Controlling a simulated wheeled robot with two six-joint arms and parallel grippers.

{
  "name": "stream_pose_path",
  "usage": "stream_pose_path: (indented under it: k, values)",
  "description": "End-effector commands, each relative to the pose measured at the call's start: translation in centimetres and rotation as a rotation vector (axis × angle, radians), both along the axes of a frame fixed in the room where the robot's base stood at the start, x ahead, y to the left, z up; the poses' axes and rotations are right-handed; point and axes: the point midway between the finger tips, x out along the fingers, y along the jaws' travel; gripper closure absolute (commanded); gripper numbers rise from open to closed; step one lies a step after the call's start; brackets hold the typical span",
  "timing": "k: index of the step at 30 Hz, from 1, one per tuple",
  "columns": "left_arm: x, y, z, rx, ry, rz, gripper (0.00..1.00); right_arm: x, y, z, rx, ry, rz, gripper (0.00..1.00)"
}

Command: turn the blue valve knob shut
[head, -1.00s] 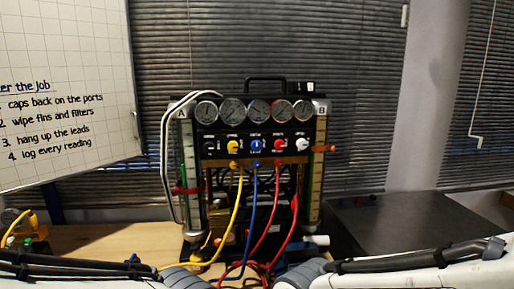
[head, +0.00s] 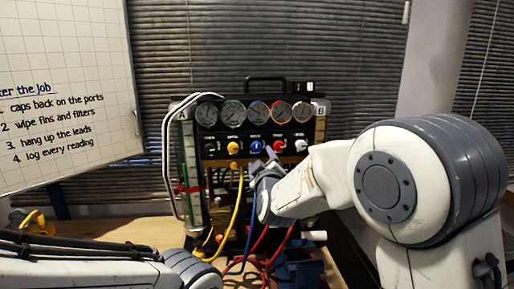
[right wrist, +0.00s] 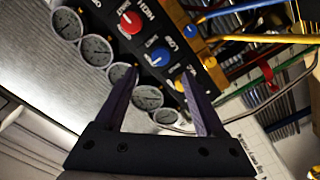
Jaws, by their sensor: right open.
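The blue valve knob (head: 256,146) sits in the middle of the black gauge panel (head: 222,148), between a yellow and a red knob. In the right wrist view the blue knob (right wrist: 158,57) lies between and beyond my fingertips, and its turn position is too small to read. My right gripper (right wrist: 161,74) is open with nothing between its fingers; it points at the panel. In the head view the right gripper (head: 266,162) is just below and right of the blue knob, partly hidden by its own wrist. I cannot tell whether it touches the knob. My left gripper is out of view.
The yellow knob (right wrist: 180,82) and red knob (right wrist: 129,22) are close on either side. A row of several gauges (head: 232,113) is above. Yellow (head: 236,215), blue and red hoses hang below the panel. A whiteboard (head: 75,70) stands at left.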

Motion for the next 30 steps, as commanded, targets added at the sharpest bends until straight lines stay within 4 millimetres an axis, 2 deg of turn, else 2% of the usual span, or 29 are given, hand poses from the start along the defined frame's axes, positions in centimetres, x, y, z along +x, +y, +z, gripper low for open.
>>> stream_pose_path:
  k: [6, 12, 18, 26, 29, 30]
  values:
    - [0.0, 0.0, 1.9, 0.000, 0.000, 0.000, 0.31, 4.2, 0.3, 0.2, 0.000, 0.003, 0.000, 0.28]
    - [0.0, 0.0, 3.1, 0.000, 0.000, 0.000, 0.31, 7.3, 0.7, 0.1, 0.001, 0.004, 0.002, 0.28]
    - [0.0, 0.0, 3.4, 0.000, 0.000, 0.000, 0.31, 8.7, 0.8, 0.0, 0.002, 0.004, 0.002, 0.28]
    - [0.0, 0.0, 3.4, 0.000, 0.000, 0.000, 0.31, 8.8, 0.8, -0.1, 0.002, 0.003, 0.003, 0.28]
    - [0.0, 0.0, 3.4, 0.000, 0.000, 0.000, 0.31, 8.7, 0.9, -0.1, 0.002, 0.003, 0.003, 0.62]
    - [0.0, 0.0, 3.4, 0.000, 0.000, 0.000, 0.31, 8.7, 0.9, -0.1, 0.002, 0.003, 0.003, 0.78]
